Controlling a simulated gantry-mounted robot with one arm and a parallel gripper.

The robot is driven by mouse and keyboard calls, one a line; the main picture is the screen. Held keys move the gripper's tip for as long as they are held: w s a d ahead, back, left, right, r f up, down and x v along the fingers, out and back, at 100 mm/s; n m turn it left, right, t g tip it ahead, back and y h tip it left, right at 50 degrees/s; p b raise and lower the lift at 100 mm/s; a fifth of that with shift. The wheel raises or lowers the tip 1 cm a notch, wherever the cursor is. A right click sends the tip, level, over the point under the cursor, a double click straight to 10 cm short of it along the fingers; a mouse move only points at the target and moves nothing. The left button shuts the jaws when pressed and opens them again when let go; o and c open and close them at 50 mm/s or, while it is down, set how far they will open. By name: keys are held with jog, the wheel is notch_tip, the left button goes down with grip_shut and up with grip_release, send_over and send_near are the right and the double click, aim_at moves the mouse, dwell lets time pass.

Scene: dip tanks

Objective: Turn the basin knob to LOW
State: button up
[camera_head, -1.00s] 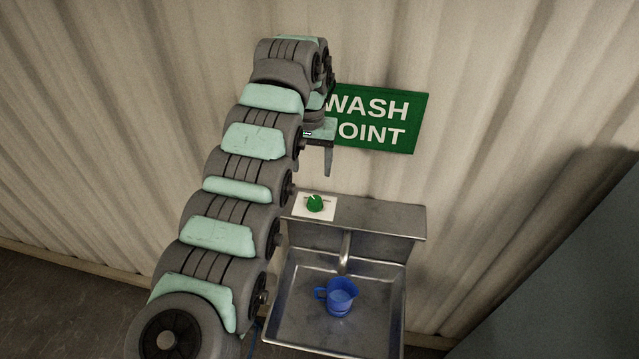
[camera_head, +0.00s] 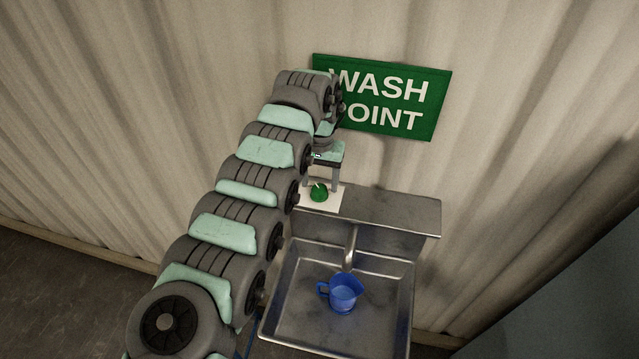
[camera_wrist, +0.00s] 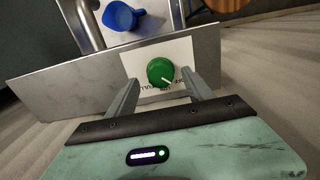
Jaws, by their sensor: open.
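The basin knob (camera_head: 319,193) is a green round knob with a pale pointer line, on a white label plate (camera_head: 331,205) on the basin's back ledge. In the wrist view the knob (camera_wrist: 161,71) shows its pale line toward the lower right, near small dark lettering partly hidden by the knob and too small to read. My gripper (camera_head: 321,188) points down over the knob. In the wrist view the two fingers of my gripper (camera_wrist: 162,88) are apart, with the knob between and just beyond their tips. I cannot tell whether they touch it.
The metal basin (camera_head: 391,320) lies below the ledge, with a spout (camera_head: 350,248) at its back. A blue jug (camera_head: 344,293) stands in the basin. A green WASH POINT sign (camera_head: 424,100) is on the corrugated wall close behind my arm. The ledge right of the plate is clear.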

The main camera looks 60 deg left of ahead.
aim_at(319, 192)
jog(key=shift+f, duration=1.2)
jog(key=shift+c, duration=0.5)
grip_shut()
